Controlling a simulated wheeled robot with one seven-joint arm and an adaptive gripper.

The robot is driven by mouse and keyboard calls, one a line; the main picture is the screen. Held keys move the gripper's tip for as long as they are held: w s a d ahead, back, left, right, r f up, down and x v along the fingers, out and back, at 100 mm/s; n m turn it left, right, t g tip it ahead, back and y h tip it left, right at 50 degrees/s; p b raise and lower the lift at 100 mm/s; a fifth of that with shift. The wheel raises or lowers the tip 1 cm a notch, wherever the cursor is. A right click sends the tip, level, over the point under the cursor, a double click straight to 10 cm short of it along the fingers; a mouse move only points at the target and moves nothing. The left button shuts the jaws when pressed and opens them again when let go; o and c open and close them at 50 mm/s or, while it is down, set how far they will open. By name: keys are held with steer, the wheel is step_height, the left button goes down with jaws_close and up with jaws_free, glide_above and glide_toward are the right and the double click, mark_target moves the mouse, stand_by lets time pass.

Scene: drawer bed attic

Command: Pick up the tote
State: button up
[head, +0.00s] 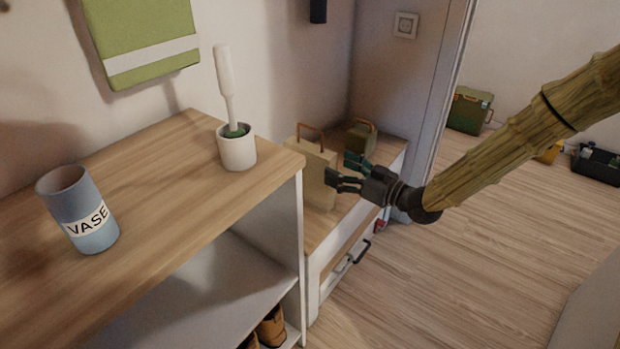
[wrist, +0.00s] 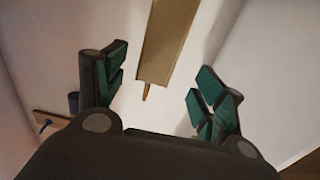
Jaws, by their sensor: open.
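A tan, boxy tote (head: 312,172) with a brown handle on top stands upright on the low wooden-topped bench in the head view. A smaller olive bag (head: 359,139), also with a brown handle, stands behind it to the right. My gripper (head: 338,168) is open and empty, in front of the tan tote's right side in the picture. In the wrist view, a tan slab-like body (wrist: 168,40), seemingly the same tote, shows beyond and between the spread fingers of my gripper (wrist: 163,68). I cannot tell whether a finger touches it.
A wooden-topped shelf (head: 190,215) fills the left, with a blue vase (head: 84,228) and a white brush holder (head: 237,153). The bench (head: 335,215) has drawers with handles below.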

mark_target(323, 148)
steer(key=b+x, duration=0.1)
steer(key=x, duration=0.3)
steer(key=shift+f, duration=0.1)
steer(key=b+x, duration=0.1)
steer(key=x, duration=0.3)
steer(key=shift+w+f+b, duration=0.1)
steer(key=shift+w+b, duration=0.2)
steer(key=shift+b, duration=0.1)
steer(key=shift+w+a, duration=0.35)
jaws_close()
steer(key=shift+r, duration=0.2)
steer(key=shift+r+p, duration=0.3)
steer(key=shift+r, duration=0.3)
step_height(323, 148, up, 2)
steer(key=shift+r+p, duration=0.25)
steer(key=shift+p, duration=0.35)
steer(key=s+d+r+p, duration=0.1)
steer(key=s+d+p, duration=0.2)
steer(key=s, duration=1.2)
steer(key=shift+s+d, duration=0.2)
steer(key=shift+d, duration=0.65)
